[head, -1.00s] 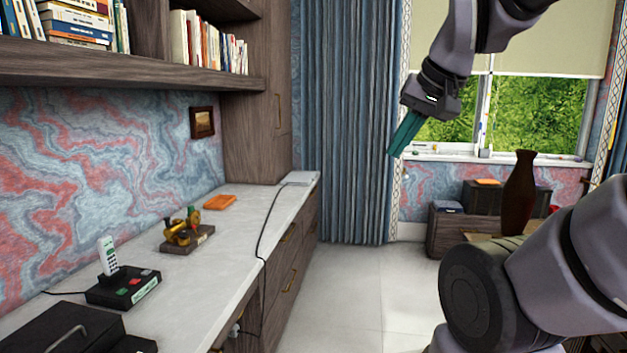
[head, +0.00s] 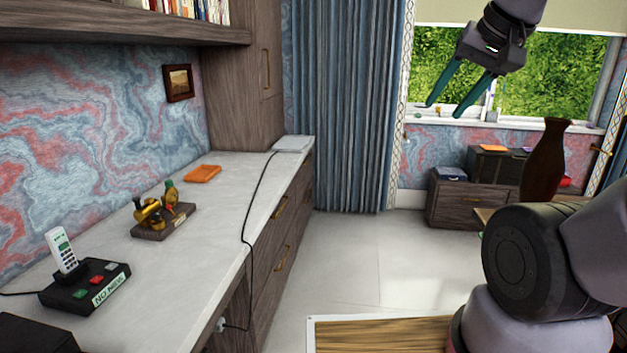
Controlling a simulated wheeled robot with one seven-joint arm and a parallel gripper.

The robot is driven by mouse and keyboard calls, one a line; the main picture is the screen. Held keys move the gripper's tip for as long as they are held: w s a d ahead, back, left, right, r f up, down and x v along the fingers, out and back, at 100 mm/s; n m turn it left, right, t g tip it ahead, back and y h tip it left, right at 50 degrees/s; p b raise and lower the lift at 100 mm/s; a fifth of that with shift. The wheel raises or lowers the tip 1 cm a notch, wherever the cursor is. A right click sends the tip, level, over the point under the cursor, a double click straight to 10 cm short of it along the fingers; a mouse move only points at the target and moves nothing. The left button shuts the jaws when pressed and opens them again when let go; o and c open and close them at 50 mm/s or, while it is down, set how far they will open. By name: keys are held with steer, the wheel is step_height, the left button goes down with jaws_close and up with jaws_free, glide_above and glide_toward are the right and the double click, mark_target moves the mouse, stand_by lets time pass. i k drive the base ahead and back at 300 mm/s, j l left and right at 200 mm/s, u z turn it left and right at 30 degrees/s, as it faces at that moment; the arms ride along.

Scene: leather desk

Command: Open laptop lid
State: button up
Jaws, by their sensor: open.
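A thin, flat, pale grey slab (head: 292,143) lies at the far end of the counter, with a black cable running from it. It may be the closed laptop, but it is too small to tell for sure. My gripper (head: 444,109) is at the upper right, in front of the window. Its two teal fingers point down and left, spread apart with nothing between them. It is in the air, well away from the slab.
The white counter (head: 225,235) holds a cordless phone (head: 62,252) on a black base, a brass ornament (head: 160,215) and an orange item (head: 202,174). The black cable (head: 247,215) hangs over the front edge. A brown vase (head: 544,165) stands right. Open floor (head: 345,260) lies between.

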mark_target(286, 142)
steer(key=i+z, duration=0.25)
steer(key=i, duration=1.8)
steer(key=i+u, duration=0.25)
steer(key=i, duration=0.25)
steer(key=i+l+u, duration=0.25)
steer(key=i, duration=0.2)
steer(key=i+l+u, duration=0.25)
steer(key=i, duration=0.25)
steer(key=i+l+u, duration=0.85)
steer(key=k+j, duration=0.05)
